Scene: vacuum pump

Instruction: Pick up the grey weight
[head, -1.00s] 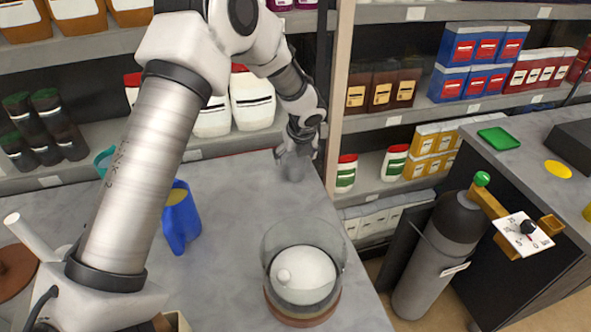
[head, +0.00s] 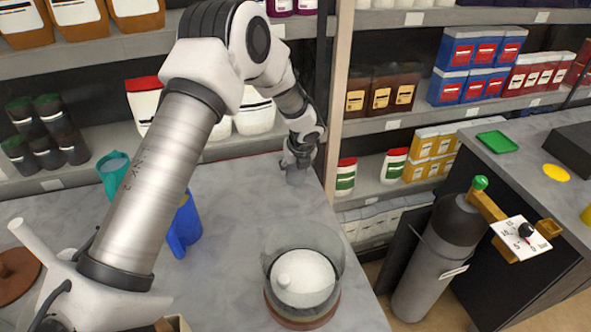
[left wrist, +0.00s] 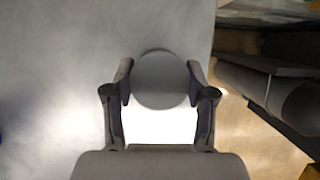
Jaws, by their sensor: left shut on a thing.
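The grey weight (left wrist: 160,82) shows in the left wrist view as a round grey thing between the two fingers of my left gripper (left wrist: 160,88). The fingers touch it on both sides, shut on it. In the head view my left gripper (head: 298,166) is at the far right part of the grey table, close to its right edge. The weight (head: 296,177) is a small grey shape just below the fingers there. I cannot tell whether it is off the table. My right gripper is not in view.
A blue jug (head: 186,226) and a teal cup (head: 113,168) stand at left. Shelves rise behind. A grey cylinder (head: 437,262) with a gauge stands right of the table. The table's middle is clear.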

